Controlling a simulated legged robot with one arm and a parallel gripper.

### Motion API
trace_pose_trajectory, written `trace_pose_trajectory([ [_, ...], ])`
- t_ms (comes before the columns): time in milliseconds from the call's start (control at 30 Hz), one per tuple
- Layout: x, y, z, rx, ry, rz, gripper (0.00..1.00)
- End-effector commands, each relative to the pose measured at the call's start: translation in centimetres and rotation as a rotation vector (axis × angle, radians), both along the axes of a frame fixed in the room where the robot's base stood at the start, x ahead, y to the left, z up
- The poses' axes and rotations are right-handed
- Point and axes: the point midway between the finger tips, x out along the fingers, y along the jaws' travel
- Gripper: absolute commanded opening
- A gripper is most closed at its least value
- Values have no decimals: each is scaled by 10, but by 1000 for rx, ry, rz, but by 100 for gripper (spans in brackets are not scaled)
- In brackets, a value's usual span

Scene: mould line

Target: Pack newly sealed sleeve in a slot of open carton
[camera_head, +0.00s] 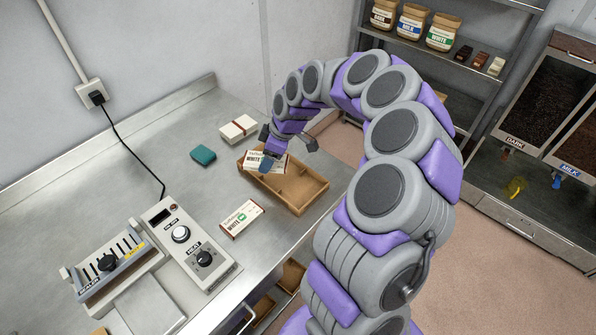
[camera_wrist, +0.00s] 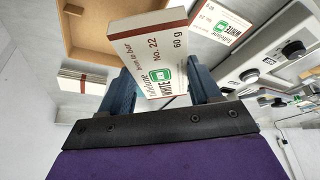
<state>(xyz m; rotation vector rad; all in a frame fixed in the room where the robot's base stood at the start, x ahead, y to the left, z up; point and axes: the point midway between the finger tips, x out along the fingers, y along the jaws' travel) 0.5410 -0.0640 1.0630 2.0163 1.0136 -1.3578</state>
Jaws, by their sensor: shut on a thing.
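My gripper (camera_head: 271,160) is shut on a white sleeve with a red-brown edge and a green mark (camera_head: 279,164). In the wrist view the sleeve (camera_wrist: 150,50) sits between the two dark blue fingers (camera_wrist: 163,84), its "WHITE No. 22, 60 g" face showing. The open brown carton (camera_head: 312,187) lies on the steel bench, with dividers inside. The held sleeve is at the carton's far left end; I cannot tell whether it is inside a slot or above it. The carton (camera_wrist: 75,43) also shows behind the sleeve in the wrist view. A second WHITE sleeve (camera_head: 241,218) lies flat on the bench.
The sealer (camera_head: 112,262) and its control box (camera_head: 190,245) stand at the bench's front left. A teal block (camera_head: 203,155) and a banded white stack (camera_head: 238,129) lie left of and behind the carton. Shelves with bags (camera_head: 412,22) stand at the back right.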

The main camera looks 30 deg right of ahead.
Motion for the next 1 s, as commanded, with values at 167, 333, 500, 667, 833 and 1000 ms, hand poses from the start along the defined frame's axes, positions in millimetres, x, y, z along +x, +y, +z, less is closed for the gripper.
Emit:
trace_pose_trajectory([
  [167,-7,-23,-16,4,4,226,35],
  [333,-17,-33,-29,-7,8,470,35],
  [500,-30,-44,-42,-12,16,711,35],
  [667,-40,-63,-51,-5,13,871,35],
  [833,-46,-75,-56,2,10,952,35],
  [1000,-46,-74,-59,0,9,965,35],
])
